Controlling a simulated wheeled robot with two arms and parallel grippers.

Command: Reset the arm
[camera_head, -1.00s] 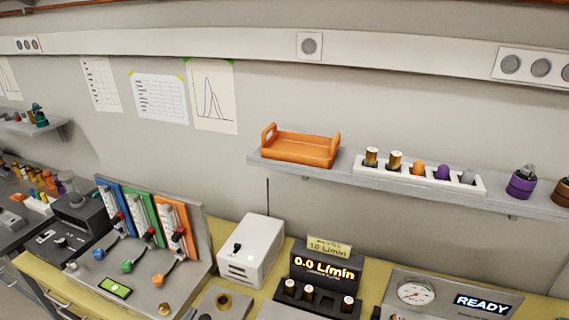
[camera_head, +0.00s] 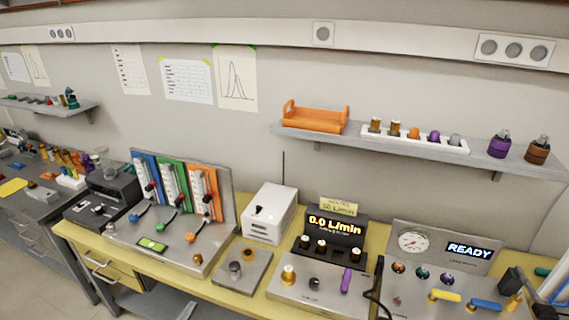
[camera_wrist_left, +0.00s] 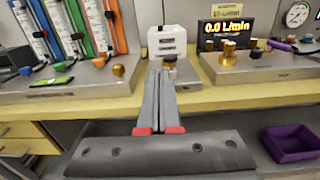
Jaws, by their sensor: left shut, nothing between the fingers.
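My left gripper (camera_wrist_left: 162,76) shows in the left wrist view, its two grey fingers together with nothing between them. They point toward the bench (camera_wrist_left: 110,105), in front of the white box (camera_wrist_left: 166,45). I cannot tell whether the fingers touch anything. I cannot make out the left gripper in the head view.
The yellow bench carries a panel with coloured flowmeters (camera_head: 175,190), a white box (camera_head: 269,212), a 0.0 L/min display (camera_head: 336,228) and a READY panel (camera_head: 442,247). An orange tray (camera_head: 315,119) stands on the wall shelf. A purple bin (camera_wrist_left: 290,145) sits below the bench.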

